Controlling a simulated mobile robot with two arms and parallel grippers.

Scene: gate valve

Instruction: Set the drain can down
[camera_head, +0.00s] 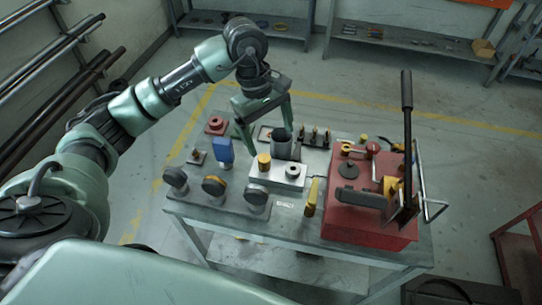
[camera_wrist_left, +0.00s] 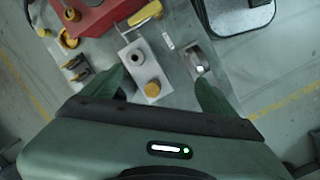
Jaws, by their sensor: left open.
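A dark grey open-topped can (camera_head: 285,147), which looks like the drain can, stands upright on the workbench (camera_head: 310,240) behind a pale block. My left gripper (camera_head: 270,141) points down over the bench with its fingers spread and nothing visible between them. One fingertip is just above or beside the can's rim; I cannot tell whether they touch. In the left wrist view the open fingers (camera_wrist_left: 159,75) frame the block (camera_wrist_left: 148,68) with its yellow cap, and the can is not clearly seen, likely hidden by a finger. My right gripper is not in view.
A red box (camera_head: 370,190) with an upright black lever fills the bench's right end. A blue part (camera_head: 224,150) stands near the left finger. Short dark posts (camera_head: 315,136) stand right of the can.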

